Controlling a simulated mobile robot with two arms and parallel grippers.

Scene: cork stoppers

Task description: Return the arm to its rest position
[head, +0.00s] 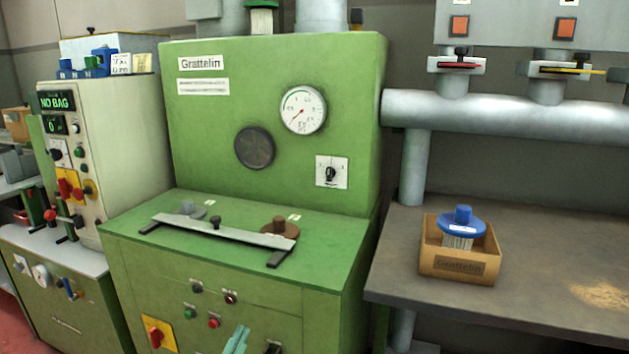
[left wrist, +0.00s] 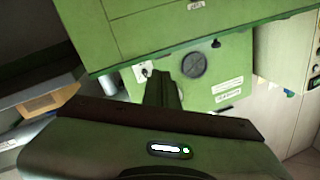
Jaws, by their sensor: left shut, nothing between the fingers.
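My left gripper (head: 238,338) shows as pale teal finger tips at the bottom edge of the head view, low in front of the green Grattelin machine (head: 225,120). The rest of that arm is out of the head view. In the left wrist view, the left gripper's dark fingers (left wrist: 162,88) are together, with nothing held between them. The machine's front and panel show beyond them. My right gripper is in neither view.
A grey bench (head: 540,235) at the right holds a cardboard box (head: 460,263) with a blue-topped brush in it. A metal bar (head: 222,230) lies across the machine's ledge. A cream control cabinet (head: 120,150) stands at the left.

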